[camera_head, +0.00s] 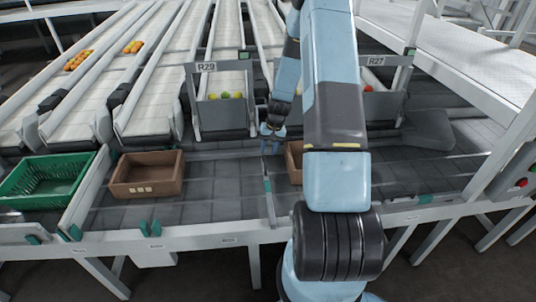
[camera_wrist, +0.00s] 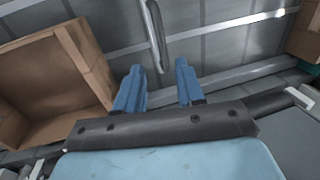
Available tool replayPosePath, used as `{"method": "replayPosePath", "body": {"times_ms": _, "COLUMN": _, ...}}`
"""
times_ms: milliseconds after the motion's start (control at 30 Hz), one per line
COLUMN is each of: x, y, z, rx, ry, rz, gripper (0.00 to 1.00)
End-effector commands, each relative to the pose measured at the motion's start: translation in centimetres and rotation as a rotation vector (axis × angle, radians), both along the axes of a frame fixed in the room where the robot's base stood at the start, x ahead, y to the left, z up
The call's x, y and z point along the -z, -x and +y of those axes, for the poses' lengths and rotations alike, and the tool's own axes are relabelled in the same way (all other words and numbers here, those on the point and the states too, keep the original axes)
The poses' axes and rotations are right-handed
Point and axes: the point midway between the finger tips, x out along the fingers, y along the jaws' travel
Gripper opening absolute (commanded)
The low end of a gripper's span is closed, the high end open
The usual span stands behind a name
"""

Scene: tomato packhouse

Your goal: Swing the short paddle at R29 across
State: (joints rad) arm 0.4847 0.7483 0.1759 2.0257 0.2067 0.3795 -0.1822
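The R29 sign (camera_head: 206,67) is on the frame of a lane end holding a few green and yellow tomatoes (camera_head: 225,95). A thin grey bar, which looks like the short paddle (camera_head: 269,202), lies across the grey belt in front of and right of that lane. In the wrist view a narrow grey bar with a rounded end, probably the same paddle (camera_wrist: 156,38), is just beyond my fingertips. My gripper (camera_head: 271,140) is low near the belt's far edge. In the wrist view its blue fingers (camera_wrist: 158,80) are apart with nothing between them; I see no contact with the bar.
A brown box (camera_head: 147,180) and a green crate (camera_head: 48,183) stand at left. Another brown box (camera_head: 293,160) is partly hidden behind my arm; a brown box (camera_wrist: 50,85) is close beside my fingers in the wrist view. The R27 sign (camera_head: 376,61) is right.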

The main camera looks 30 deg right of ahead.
Motion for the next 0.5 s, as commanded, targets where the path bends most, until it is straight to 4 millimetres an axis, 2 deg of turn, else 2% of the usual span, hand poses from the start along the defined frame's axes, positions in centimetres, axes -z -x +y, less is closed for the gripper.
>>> {"method": "replayPosePath", "body": {"times_ms": 33, "x": -1.1, "y": 0.0, "z": -0.2, "rx": 0.001, "ry": 0.002, "rz": -0.002, "gripper": 0.38}}
{"method": "replayPosePath", "body": {"times_ms": 300, "x": -5.8, "y": 0.5, "z": -1.2, "rx": 0.003, "ry": 0.002, "rz": -0.003, "gripper": 0.38}}
{"method": "replayPosePath", "body": {"times_ms": 500, "x": -8.5, "y": 0.8, "z": -1.8, "rx": 0.002, "ry": 0.002, "rz": -0.001, "gripper": 0.38}}
